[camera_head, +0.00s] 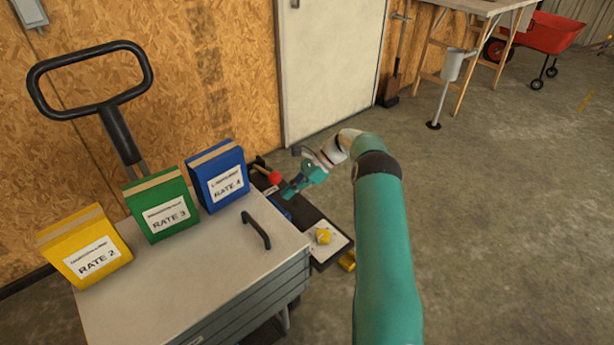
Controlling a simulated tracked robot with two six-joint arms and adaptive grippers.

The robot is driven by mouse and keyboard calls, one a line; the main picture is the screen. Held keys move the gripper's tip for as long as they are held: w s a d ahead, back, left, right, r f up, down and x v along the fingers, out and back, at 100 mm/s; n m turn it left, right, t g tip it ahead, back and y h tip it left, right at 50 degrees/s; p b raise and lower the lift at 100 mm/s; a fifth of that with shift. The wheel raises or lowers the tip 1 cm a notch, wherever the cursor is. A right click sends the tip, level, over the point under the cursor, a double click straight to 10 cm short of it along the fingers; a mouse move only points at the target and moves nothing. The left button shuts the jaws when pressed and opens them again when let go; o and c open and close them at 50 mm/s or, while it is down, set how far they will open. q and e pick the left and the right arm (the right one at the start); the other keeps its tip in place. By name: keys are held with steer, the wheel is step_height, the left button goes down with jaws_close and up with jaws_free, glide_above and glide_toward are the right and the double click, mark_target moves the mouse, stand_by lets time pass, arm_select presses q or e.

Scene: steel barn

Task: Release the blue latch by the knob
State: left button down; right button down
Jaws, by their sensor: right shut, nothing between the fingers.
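My right gripper (290,191) is shut and empty, reaching down over a dark board (318,219) behind the grey cabinet. A blue part (283,208), possibly the blue latch, shows just below the fingertips. It is small and partly hidden by the gripper and the cabinet edge. I cannot tell whether the fingers touch it, and I cannot make out its knob. A red knob (274,177) is just left of the gripper. A yellow knob (323,236) sits on a white plate at the board's near end. My left gripper is not in view.
The grey cabinet (200,275) with a black handle (257,230) bears yellow (85,245), green (160,204) and blue (217,176) boxes. A white door (332,60) and wooden wall stand behind. A worktable and red wheelbarrow (550,33) are far right. The right floor is clear.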

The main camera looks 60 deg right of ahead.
steer(key=v, duration=0.9)
steer(key=shift+s+d+r, duration=0.2)
steer(key=shift+s, duration=0.05)
steer(key=shift+s, duration=0.1)
